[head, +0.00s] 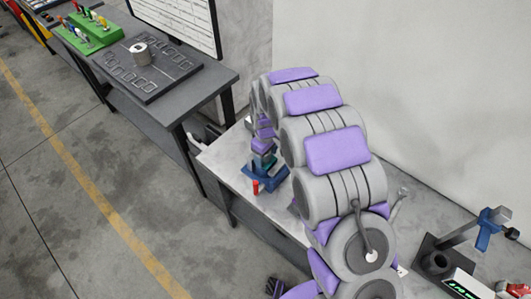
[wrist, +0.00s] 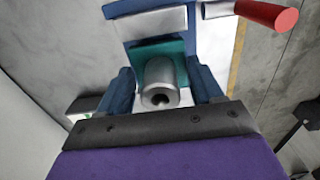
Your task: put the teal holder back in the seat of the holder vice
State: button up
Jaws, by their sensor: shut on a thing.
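The holder vice (head: 266,178) is blue and stands on the pale table, with a red handle (head: 255,187) at its front. In the wrist view its blue body and light grey jaw plate (wrist: 150,22) show at the top, with the red handle (wrist: 268,14) at the right. The teal holder (wrist: 158,48) shows right by the jaw plate, with a grey metal cylinder (wrist: 160,78) on it. My gripper (wrist: 162,74) is shut on the holder, with a blue finger on each side. In the head view my gripper (head: 264,147) is over the vice. Whether the holder rests in the seat is hidden.
A dark bench (head: 160,75) with a tray of slots and a white round piece stands at the left. A green rack (head: 88,32) is behind it. Another blue-headed device (head: 487,230) stands at the lower right. A wall borders the table on the right.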

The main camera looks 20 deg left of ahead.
jog(key=shift+f, duration=0.15)
jog(key=o, duration=1.3)
notch_tip(320, 180, up, 17)
jog(key=shift+r+p, duration=0.1)
jog(key=shift+p, duration=0.65)
jog(key=shift+w, duration=0.1)
